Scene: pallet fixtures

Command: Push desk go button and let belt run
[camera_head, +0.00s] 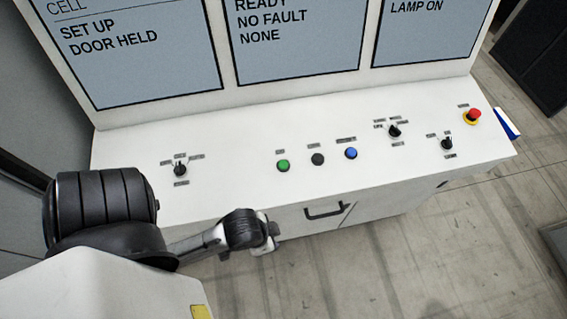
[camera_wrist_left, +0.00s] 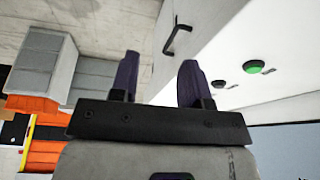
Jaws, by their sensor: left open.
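The white control desk (camera_head: 235,190) carries a green button (camera_head: 283,165), with a black button (camera_head: 318,159) and a blue button (camera_head: 351,153) to its right. Their labels are too small to read. The green button also shows in the left wrist view (camera_wrist_left: 258,68), right of my left gripper (camera_wrist_left: 158,82). That gripper is open, with nothing between its two dark fingers, and is apart from the button. In the head view my left wrist is just in front of the desk's front edge, below the green button; the fingers are not clear there. My right gripper is not in view.
Black selector knobs (camera_head: 180,170) (camera_head: 394,131) (camera_head: 446,144) and a red emergency stop (camera_head: 473,116) stand on the desk. A drawer handle (camera_head: 324,210) sticks out of its front. Screens above (camera_head: 290,40) read "DOOR HELD", "NO FAULT", "LAMP ON". No belt is identifiable.

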